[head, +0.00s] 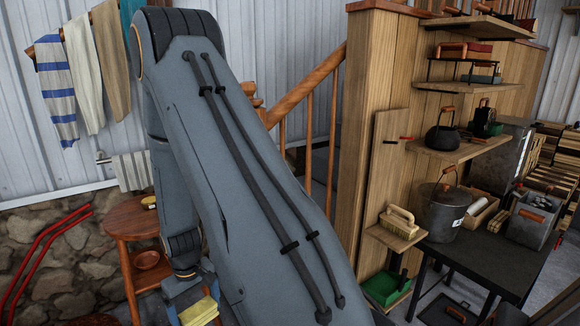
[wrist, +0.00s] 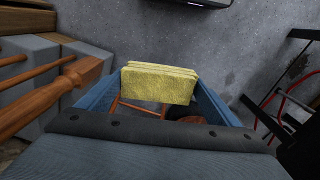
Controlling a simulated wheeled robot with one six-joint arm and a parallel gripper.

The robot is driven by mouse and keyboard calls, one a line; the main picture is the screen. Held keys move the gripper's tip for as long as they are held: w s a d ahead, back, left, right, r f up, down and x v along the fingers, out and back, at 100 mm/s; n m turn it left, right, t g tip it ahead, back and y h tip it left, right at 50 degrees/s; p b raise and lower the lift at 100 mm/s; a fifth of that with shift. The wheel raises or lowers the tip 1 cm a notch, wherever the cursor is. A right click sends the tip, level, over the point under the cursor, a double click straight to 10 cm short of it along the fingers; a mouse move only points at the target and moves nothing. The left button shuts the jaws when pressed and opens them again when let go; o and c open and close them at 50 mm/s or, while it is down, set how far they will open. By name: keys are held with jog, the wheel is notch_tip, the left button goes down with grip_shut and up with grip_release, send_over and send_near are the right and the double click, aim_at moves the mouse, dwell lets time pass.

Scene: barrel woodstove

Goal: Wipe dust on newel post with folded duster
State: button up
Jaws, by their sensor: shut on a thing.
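The folded yellow duster (head: 200,312) hangs low in the head view, at the bottom edge left of centre. My gripper (wrist: 160,92) is shut on this duster (wrist: 160,82), which spans between the two blue fingertips in the wrist view. A turned orange-brown wooden post (wrist: 62,95), which looks like the newel post, lies slantwise at the left of the wrist view, apart from the duster. In the head view my arm hides most of the post; wooden parts (head: 253,103) show beside it. I cannot make out dust on it.
The sloping stair rail (head: 305,85) and plank wall (head: 385,60) stand right of my arm. A black table (head: 480,270) is at right.

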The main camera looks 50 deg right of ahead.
jog(key=w+d+r+t+h+p, duration=0.1)
jog(key=w+d+r+t+p, duration=0.1)
jog(key=d+r, duration=0.4)
jog(key=w+d+r+t+h+p, duration=0.1)
jog(key=w+d+r+t, duration=0.4)
jog(key=d, duration=0.6)
jog(key=shift+w+r+p, duration=0.3)
jog(key=shift+r+p, duration=0.3)
jog(key=shift+p, duration=0.05)
jog(key=d+r+t, duration=0.1)
jog(key=d+r, duration=0.1)
jog(key=d+r+t+h+p, duration=0.1)
jog(key=d+r+t, duration=0.1)
jog(key=r, duration=0.1)
jog(key=d+r+t+p, duration=0.1)
jog(key=d+r, duration=0.1)
jog(key=r, duration=0.1)
jog(key=shift+w+d+r+t+h, duration=0.1)
jog(key=shift+w+r+t+h, duration=0.1)
jog(key=shift+r+t+h, duration=0.1)
jog(key=s+d+r+t+p, duration=0.1)
jog(key=s+d+r+t, duration=0.15)
jog(key=r, duration=0.55)
jog(key=s+d+r+t+p, duration=0.2)
jog(key=d+r+t, duration=0.15)
jog(key=r, duration=0.45)
jog(key=shift+n+h, duration=0.3)
jog(key=shift+h, duration=0.1)
jog(key=shift+b+x, duration=0.5)
jog(key=shift+x, duration=2.65)
